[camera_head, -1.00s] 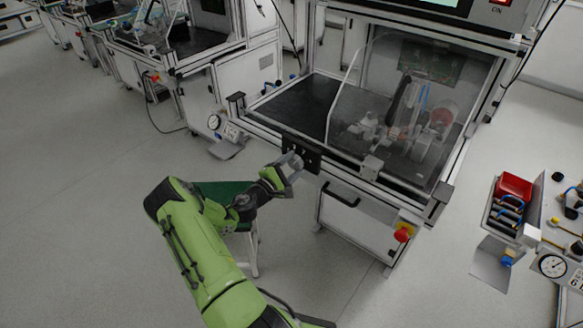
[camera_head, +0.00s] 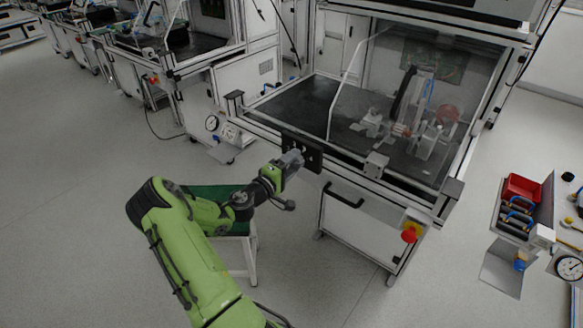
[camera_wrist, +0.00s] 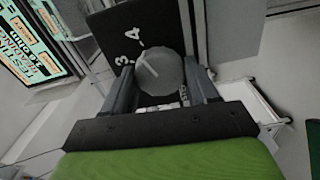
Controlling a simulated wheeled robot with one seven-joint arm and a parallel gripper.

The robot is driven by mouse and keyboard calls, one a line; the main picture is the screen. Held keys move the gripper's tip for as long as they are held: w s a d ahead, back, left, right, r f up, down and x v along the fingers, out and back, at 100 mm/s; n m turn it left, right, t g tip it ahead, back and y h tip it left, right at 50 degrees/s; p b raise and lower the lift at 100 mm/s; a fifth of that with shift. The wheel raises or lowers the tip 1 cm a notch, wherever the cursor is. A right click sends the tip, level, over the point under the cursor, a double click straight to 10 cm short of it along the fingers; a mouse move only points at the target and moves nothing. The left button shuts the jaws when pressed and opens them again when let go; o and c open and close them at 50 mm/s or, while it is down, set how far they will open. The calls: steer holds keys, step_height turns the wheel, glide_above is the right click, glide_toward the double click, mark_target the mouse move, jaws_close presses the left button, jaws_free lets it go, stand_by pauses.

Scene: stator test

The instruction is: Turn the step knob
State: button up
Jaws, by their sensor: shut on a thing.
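The step knob (camera_wrist: 161,73) is a round grey dial with a white pointer line. It sits on a black panel (camera_wrist: 128,30) with white numbers; a 3 and a 4 show at its upper left in the wrist view. The pointer line points to the upper left, near these numbers. My gripper (camera_wrist: 159,84) has one finger on each side of the knob and is shut on it. In the head view my gripper (camera_head: 293,160) is up against the panel (camera_head: 313,155) on the front of the test bench, and hides the knob there.
The bench (camera_head: 345,160) has a clear guard over its fixture. A door handle (camera_head: 343,196) and a red emergency stop (camera_head: 409,235) are on its front. A green-topped stool (camera_head: 238,258) stands by my arm. A screen (camera_wrist: 40,45) shows in the wrist view.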

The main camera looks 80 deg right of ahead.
steer(key=shift+f, duration=0.1)
stand_by(0.4)
steer(key=o, duration=1.1)
steer(key=shift+c, duration=0.2)
steer(key=p+v, duration=0.2)
steer(key=v, duration=1.3)
steer(key=shift+w+a, duration=0.25)
steer(key=shift+a, duration=0.1)
